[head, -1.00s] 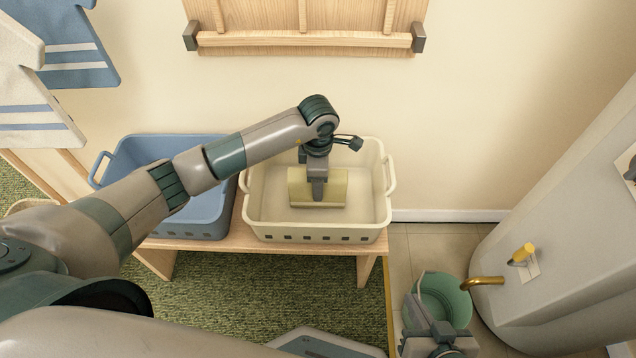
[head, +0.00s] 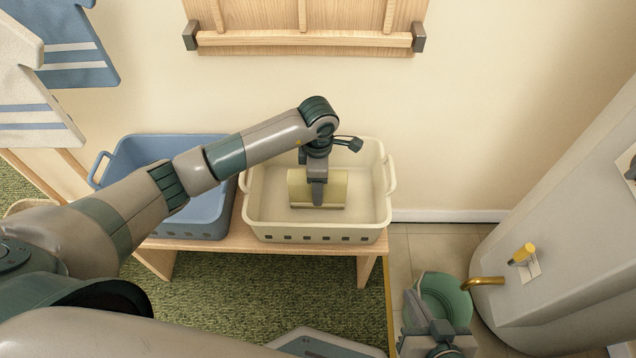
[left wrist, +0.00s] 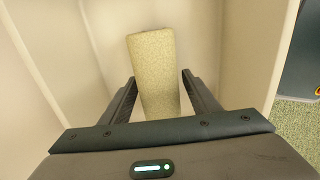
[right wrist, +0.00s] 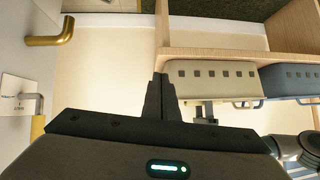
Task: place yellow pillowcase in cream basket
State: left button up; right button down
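The yellow pillowcase (head: 334,188) is a pale folded roll inside the cream basket (head: 316,234). My left gripper (head: 318,203) reaches down into this basket, over the pillowcase. In the left wrist view, the pillowcase (left wrist: 153,55) lies between the two spread fingers of my left gripper (left wrist: 159,76), close to both; firm contact does not show. The basket's pale walls (left wrist: 232,50) surround them. My right gripper (right wrist: 160,78) is shut and empty in the right wrist view, away from the basket (right wrist: 211,82).
A blue basket (head: 207,228) stands left of the cream one on a low wooden bench (head: 262,244). A green bucket (head: 446,295) stands on the tiles at lower right, by a grey tank (head: 560,270) with a brass spout (head: 484,282). A wooden rack (head: 305,40) hangs above.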

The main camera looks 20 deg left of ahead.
pick_arm(q)
jog(key=shift+r, duration=0.45)
notch_tip(320, 180, up, 11)
jog(key=shift+r+p, duration=0.2)
jog(key=shift+p, duration=0.55)
pick_arm(e)
jog(key=s+d+f+g, duration=0.2)
jog(key=shift+s+f+h, duration=0.2)
jog(key=shift+s+h, duration=0.15)
jog(key=shift+h, duration=0.05)
jog(key=shift+a, duration=0.1)
